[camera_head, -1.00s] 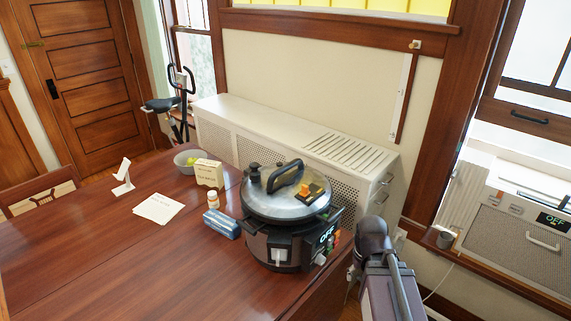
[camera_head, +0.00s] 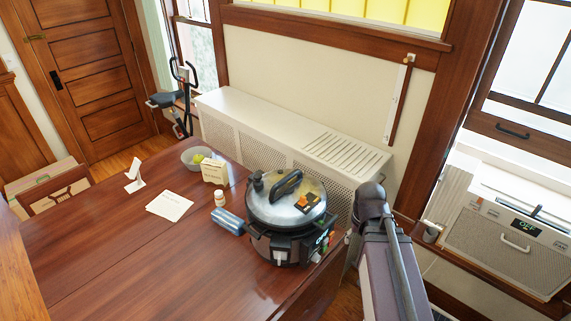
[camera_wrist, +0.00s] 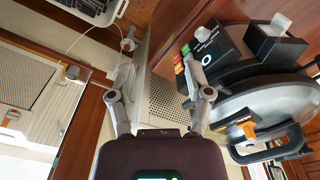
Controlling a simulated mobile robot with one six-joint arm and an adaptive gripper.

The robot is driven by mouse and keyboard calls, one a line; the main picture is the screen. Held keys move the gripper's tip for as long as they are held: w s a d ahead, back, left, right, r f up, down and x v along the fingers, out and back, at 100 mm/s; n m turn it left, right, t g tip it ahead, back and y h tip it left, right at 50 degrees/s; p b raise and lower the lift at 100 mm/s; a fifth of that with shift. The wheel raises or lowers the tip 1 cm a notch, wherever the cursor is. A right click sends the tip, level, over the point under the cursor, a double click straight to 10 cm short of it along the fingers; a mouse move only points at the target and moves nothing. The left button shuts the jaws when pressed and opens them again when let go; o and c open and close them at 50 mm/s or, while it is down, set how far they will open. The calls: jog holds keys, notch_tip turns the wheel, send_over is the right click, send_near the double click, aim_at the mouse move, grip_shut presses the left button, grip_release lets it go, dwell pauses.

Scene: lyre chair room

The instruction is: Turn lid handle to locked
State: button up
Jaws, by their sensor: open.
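The cooker (camera_head: 278,245) stands on the right end of the wooden table, with its shiny round lid (camera_head: 262,208) on top. The black lid handle (camera_head: 286,183) arches over the lid, with an orange and black label beside it. In the wrist view the cooker is on the right, its lid (camera_wrist: 265,103) and black handle (camera_wrist: 275,152) partly cut off by the frame edge. My gripper (camera_wrist: 158,75) is open and empty. Its right finger overlaps the cooker's side in the picture; contact cannot be told. The handle lies right of and below that finger. In the head view the fingers do not show.
A blue packet (camera_head: 227,221), a white bottle (camera_head: 219,199), a card box (camera_head: 215,172), a bowl (camera_head: 194,161) and papers (camera_head: 170,205) lie left of the cooker. A white radiator cover (camera_head: 300,135) runs behind the table. A window air conditioner (camera_head: 505,240) is at right. The table's left front is bare.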

notch_tip(320, 180, up, 10)
jog(key=w+p, duration=0.2)
jog(key=p, duration=0.6)
notch_tip(320, 180, up, 6)
jog(key=m+t+y+p, duration=0.1)
jog(key=m+y+p, duration=0.1)
jog(key=m+p, duration=0.5)
send_over(286, 177)
jog(key=s+d, duration=0.2)
jog(key=shift+w+d+m+b, duration=0.15)
jog(key=shift+m+b, duration=0.15)
jog(key=shift+b, duration=0.15)
jog(key=shift+f, duration=0.2)
jog(key=b+x, duration=1.3)
jog(key=shift+d+f+b, duration=0.1)
jog(key=shift+f+b, duration=0.1)
jog(key=shift+b, duration=0.1)
